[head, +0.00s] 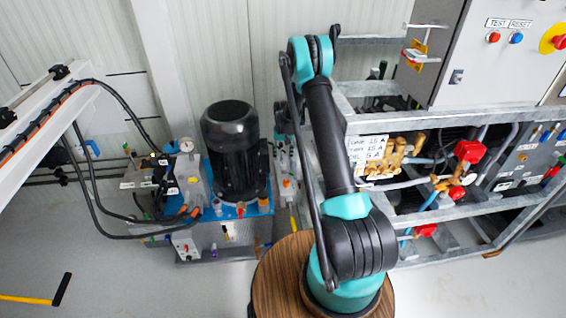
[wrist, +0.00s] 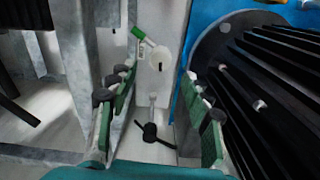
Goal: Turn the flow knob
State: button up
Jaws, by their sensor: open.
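My gripper (wrist: 158,78) is open and empty, its two green-padded fingers spread on either side of a pale panel in the wrist view. Between and beyond the fingertips are a round white disc (wrist: 160,60) with a dark slot and a small green-tipped part (wrist: 138,33). A black handle with several arms (wrist: 152,132) on a thin stem shows lower between the fingers, apart from both. I cannot tell for certain which of these is the flow knob. In the head view my gripper is mostly hidden behind my arm, just right of the black motor.
The black finned motor (head: 235,150) stands close left of my gripper; it fills the right of the wrist view (wrist: 270,80). Grey metal framing (head: 440,195) with pipes and red valves (head: 468,151) is to the right. A grey control box (head: 490,60) is above it.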

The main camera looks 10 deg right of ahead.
aim_at(283, 164)
notch_tip(283, 164, up, 6)
dwell(0.6)
